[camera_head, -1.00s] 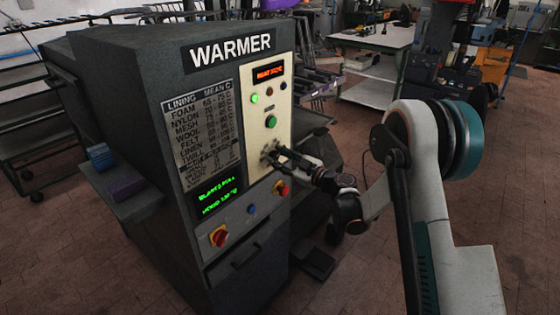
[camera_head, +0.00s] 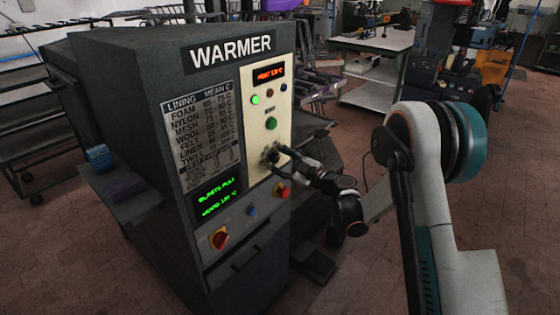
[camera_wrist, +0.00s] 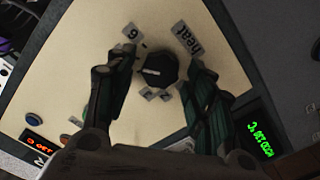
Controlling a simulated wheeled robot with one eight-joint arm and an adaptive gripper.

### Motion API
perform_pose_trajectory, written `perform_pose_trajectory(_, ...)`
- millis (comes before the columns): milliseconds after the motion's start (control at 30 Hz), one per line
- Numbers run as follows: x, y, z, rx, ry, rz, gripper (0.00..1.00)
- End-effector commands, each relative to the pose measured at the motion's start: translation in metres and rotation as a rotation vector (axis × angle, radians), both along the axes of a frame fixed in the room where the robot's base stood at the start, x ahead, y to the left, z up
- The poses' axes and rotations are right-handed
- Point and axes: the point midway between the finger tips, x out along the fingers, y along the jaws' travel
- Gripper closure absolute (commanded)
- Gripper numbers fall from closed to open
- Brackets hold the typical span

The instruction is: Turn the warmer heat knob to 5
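The black heat knob (camera_wrist: 155,70) sits on the cream panel in the wrist view, with a pale pointer line across it. A "heat" label (camera_wrist: 186,38) and small number tags surround it; one reads like 6 (camera_wrist: 131,31), others are partly hidden. My gripper (camera_wrist: 157,60) has one dark finger on either side of the knob, with a narrow gap seeming to show on each side, so it looks open around it. In the head view my gripper (camera_head: 281,157) is at the lower part of the panel of the warmer (camera_head: 150,75), and the knob is mostly hidden there.
A green button (camera_head: 271,124) and an orange display (camera_head: 268,74) are above the knob. A red knob (camera_head: 283,190), a blue button (camera_head: 252,210) and a red-yellow switch (camera_head: 219,238) are below. A shelf (camera_head: 125,190) juts out at left.

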Motion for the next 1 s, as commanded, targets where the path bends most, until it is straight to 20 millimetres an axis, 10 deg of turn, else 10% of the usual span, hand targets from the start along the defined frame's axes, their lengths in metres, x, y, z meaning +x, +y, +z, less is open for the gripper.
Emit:
perform_pose_trajectory(367,-0.002,-0.004,0.000,0.000,0.000,-0.001,0.48)
perform_pose_trajectory(1000,-0.067,-0.088,0.000,0.000,0.000,-0.001,0.48)
